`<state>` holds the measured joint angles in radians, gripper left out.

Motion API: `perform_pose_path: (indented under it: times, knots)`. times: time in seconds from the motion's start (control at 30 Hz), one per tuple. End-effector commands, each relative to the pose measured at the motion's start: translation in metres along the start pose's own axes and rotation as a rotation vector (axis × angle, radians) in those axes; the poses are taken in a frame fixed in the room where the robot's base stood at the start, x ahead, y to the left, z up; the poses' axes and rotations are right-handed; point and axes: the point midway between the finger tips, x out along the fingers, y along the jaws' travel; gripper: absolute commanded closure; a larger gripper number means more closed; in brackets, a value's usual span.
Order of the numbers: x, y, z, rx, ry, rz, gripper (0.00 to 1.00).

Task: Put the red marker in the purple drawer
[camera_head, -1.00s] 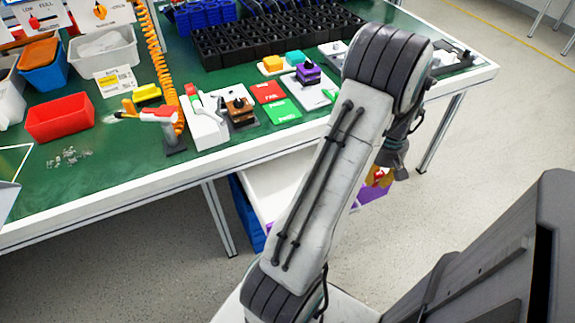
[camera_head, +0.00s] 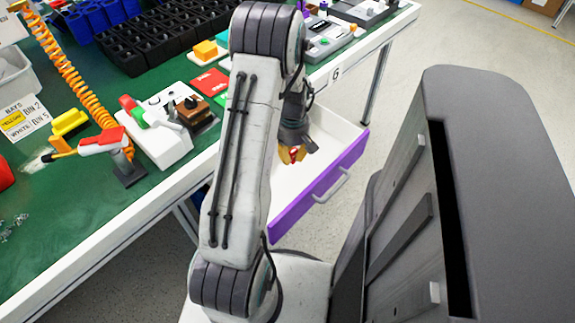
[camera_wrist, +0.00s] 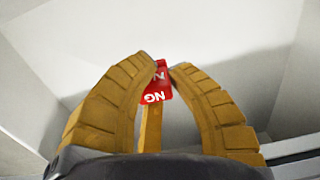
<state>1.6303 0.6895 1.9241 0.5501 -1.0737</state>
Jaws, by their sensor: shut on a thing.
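The purple drawer (camera_head: 325,187) is pulled out below the green bench, with a purple front, a grey handle and a white inside. My gripper (camera_head: 291,156), with yellow fingers, points down over the open drawer. In the wrist view my gripper (camera_wrist: 163,68) is shut on the red marker (camera_wrist: 154,88), a small red piece with white "NG" lettering. White drawer walls surround it there. A gap shows below the marker, but its exact height over the drawer floor is unclear. In the head view the marker is mostly hidden by the fingers, and my arm covers the drawer's left part.
The green bench (camera_head: 90,215) carries black bins (camera_head: 150,45), a white device with a red and green top (camera_head: 150,135), a brown rotary switch (camera_head: 193,112) and a red-handled tool (camera_head: 100,142). The bench edge runs close behind my arm.

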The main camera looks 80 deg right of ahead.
Motion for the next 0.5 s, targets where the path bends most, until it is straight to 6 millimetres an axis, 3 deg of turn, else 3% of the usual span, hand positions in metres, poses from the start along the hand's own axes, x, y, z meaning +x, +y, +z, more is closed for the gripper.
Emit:
perform_pose_path:
  times: [0.5]
  knots:
    - [0.040, 0.000, 0.000, 0.000, -0.002, -0.004, 1.00]
